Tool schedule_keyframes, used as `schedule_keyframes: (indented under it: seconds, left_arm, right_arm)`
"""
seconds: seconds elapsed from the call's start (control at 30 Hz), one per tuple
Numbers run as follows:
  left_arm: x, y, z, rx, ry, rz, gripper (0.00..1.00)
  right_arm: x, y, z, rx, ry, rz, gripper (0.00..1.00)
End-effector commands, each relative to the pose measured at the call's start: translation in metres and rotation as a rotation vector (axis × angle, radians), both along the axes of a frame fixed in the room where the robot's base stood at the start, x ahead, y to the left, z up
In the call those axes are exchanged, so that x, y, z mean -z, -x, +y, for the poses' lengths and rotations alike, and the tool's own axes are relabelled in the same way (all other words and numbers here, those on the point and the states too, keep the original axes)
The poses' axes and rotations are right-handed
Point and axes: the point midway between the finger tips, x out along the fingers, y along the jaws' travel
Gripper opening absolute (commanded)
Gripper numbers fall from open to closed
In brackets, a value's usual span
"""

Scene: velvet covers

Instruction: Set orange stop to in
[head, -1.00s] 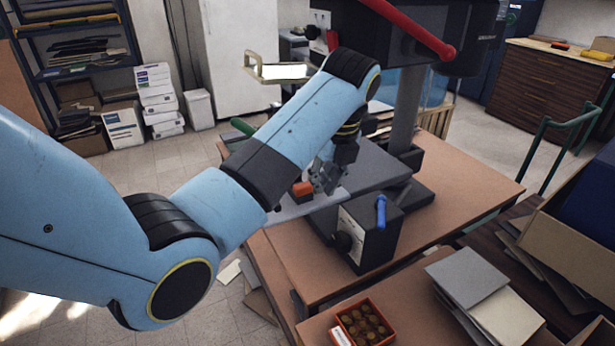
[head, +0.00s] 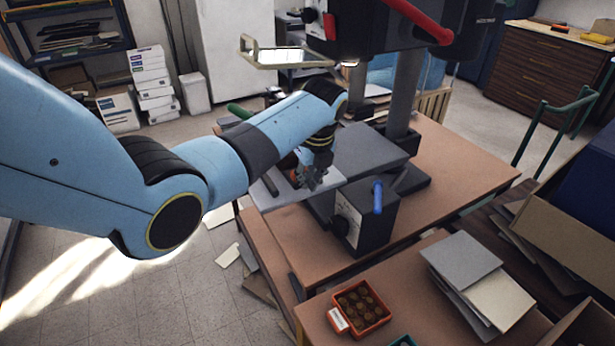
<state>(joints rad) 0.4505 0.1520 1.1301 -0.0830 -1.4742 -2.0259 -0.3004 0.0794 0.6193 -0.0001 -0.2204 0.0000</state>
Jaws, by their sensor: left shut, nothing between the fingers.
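The orange stop (head: 292,177) sits on the grey plate beside the press table, and only a sliver of it shows behind my left gripper. My left gripper (head: 313,181) is shut and empty. It points down at the stop, very close to it in the picture; I cannot tell whether they touch. Whether the stop is in or out cannot be made out. My right gripper is not in view.
A dark box (head: 366,218) with a black knob and a blue lever (head: 378,197) stands just right of the gripper. The press column (head: 402,95) rises behind. A red tray (head: 361,309) and loose boards (head: 463,262) lie in front.

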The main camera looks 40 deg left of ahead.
Motion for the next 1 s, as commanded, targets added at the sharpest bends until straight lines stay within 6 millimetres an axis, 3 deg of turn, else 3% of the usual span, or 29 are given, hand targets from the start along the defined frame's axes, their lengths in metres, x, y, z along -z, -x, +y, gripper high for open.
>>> schedule_keyframes:
  seconds: [0.4,0.67,1.0]
  left_arm:
    - [0.000,-0.002,0.004,0.000,0.000,0.000,0.00]
    - [0.000,-0.013,0.031,-0.001,-0.001,-0.001,0.00]
    - [-0.001,-0.013,0.031,0.000,-0.003,-0.001,0.00]
  right_arm:
    - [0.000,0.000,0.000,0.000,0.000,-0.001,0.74]
    - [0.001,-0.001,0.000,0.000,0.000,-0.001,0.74]
    - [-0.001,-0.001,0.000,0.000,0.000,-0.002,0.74]
